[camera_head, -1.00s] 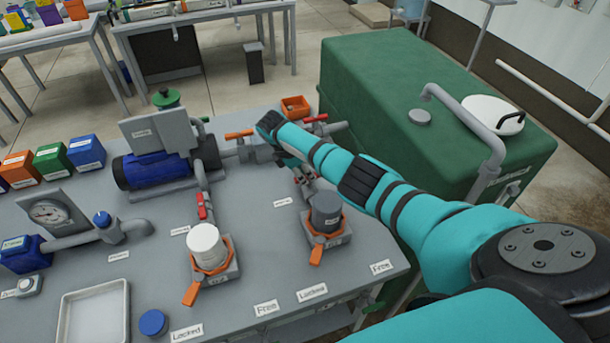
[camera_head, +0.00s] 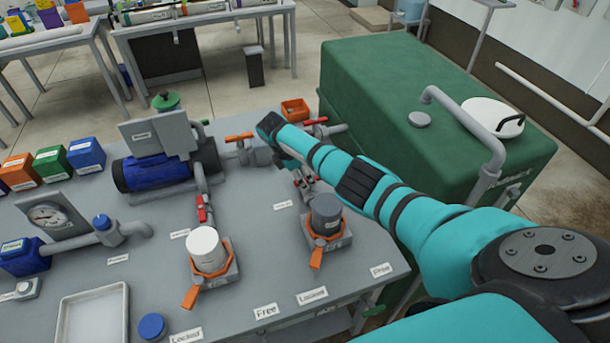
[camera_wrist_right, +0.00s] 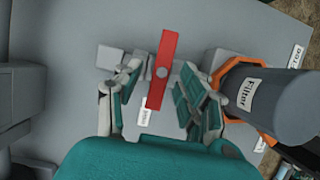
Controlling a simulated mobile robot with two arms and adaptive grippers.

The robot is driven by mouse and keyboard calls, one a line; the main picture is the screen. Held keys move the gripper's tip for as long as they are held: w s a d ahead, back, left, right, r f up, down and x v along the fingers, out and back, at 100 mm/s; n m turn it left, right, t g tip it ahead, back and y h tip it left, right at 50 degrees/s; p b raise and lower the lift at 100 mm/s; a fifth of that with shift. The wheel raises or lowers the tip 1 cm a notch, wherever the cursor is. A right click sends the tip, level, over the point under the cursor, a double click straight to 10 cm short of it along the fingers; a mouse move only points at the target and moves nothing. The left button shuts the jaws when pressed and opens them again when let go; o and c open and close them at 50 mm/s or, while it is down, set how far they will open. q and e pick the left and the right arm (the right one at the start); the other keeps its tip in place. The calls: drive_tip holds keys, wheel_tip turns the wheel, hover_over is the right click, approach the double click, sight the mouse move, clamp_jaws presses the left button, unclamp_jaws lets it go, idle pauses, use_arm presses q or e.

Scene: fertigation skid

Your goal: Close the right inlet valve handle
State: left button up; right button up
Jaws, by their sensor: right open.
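The right inlet valve handle is a flat red bar (camera_wrist_right: 162,68) with a grey centre pivot. In the right wrist view it lies crosswise to the line between the grey fittings at its two sides. My right gripper (camera_wrist_right: 160,85) is open, with one finger on each side of the bar; contact cannot be told. In the head view my right arm (camera_head: 360,185) hides much of this valve. The dark grey filter (camera_head: 326,212) stands in front of it and shows at the right of the wrist view (camera_wrist_right: 270,100). My left gripper is not in view.
A second red handle (camera_head: 201,208) sits on the left line behind a white filter (camera_head: 207,249). A blue pump (camera_head: 165,168) is at the back left. A green tank (camera_head: 430,110) stands right of the skid table. An empty tray (camera_head: 92,310) lies front left.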

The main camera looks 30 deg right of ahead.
drive_tip(key=v, duration=1.2)
drive_tip(key=shift+a, duration=0.1)
